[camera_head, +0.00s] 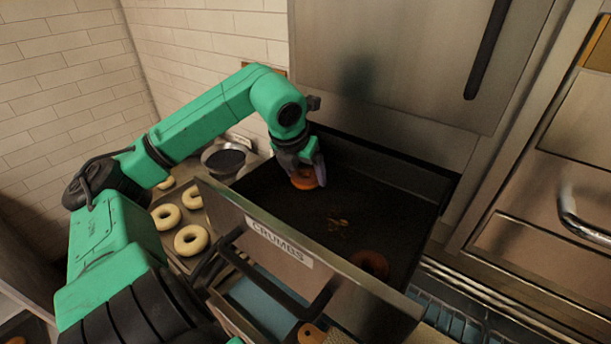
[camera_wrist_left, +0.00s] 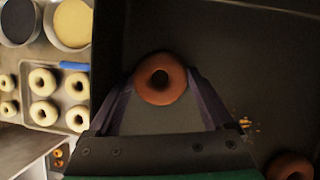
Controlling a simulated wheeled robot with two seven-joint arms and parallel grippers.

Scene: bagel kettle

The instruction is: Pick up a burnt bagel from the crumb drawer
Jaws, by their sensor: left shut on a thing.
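The crumb drawer (camera_head: 262,201) is pulled open, with a "CRUMBS" label on its front. My left gripper (camera_head: 306,172) reaches down into its back left part. It is shut on a brown bagel (camera_head: 304,181), which also shows between the two fingers in the left wrist view (camera_wrist_left: 160,94). A second, darker brown bagel (camera_head: 370,264) lies on the drawer floor near the front right, partly hidden by the drawer front in the head view; it shows at the lower right of the left wrist view (camera_wrist_left: 290,167). My right gripper is not in view.
Orange crumbs (camera_head: 338,222) lie on the drawer floor between the bagels. Left of the drawer, pale bagels (camera_head: 191,239) sit on a tray, with a dark-filled bowl (camera_head: 224,160) behind. A light brown bagel (camera_head: 311,334) shows below the drawer front. A steel panel (camera_head: 400,55) rises behind the drawer.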

